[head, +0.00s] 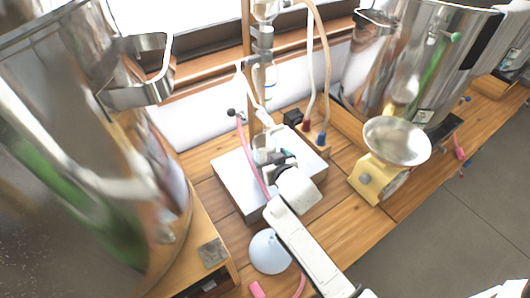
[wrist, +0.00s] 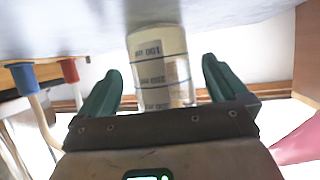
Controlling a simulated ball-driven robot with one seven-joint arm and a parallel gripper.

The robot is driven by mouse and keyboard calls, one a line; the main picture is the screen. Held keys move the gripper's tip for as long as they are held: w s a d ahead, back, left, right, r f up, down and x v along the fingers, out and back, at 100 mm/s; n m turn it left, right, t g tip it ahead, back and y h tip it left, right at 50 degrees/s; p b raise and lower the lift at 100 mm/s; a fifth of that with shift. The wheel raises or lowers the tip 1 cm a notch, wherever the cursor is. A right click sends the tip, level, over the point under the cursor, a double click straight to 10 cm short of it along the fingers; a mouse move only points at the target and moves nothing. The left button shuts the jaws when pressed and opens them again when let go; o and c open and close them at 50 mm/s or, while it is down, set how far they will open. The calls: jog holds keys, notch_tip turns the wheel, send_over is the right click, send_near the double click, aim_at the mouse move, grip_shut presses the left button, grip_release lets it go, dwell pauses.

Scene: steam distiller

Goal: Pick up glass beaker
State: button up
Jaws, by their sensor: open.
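The clear glass beaker (head: 262,147) stands on a white flat-topped box (head: 232,185) in the head view, partly hidden behind my gripper (head: 275,157). In the wrist view the picture seems upside down. There the beaker (wrist: 160,62), with printed grey markings, lies between the two green fingers of my gripper (wrist: 162,68). The fingers are open, one on each side of the beaker, with a visible gap on both sides. The beaker's base meets the pale surface at the top of the wrist view.
A wooden post with glass tubing (head: 264,55) rises behind the beaker. A pink hose (head: 247,150) runs close on the left. A yellow scale (head: 378,181) with a metal pan is on the right. Large metal vessels stand at left and back right.

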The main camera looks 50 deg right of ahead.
jog(key=shift+x, duration=1.05)
jog(key=shift+c, duration=0.3)
jog(key=c, duration=1)
jog(key=shift+c, duration=0.6)
jog(key=shift+r, duration=0.2)
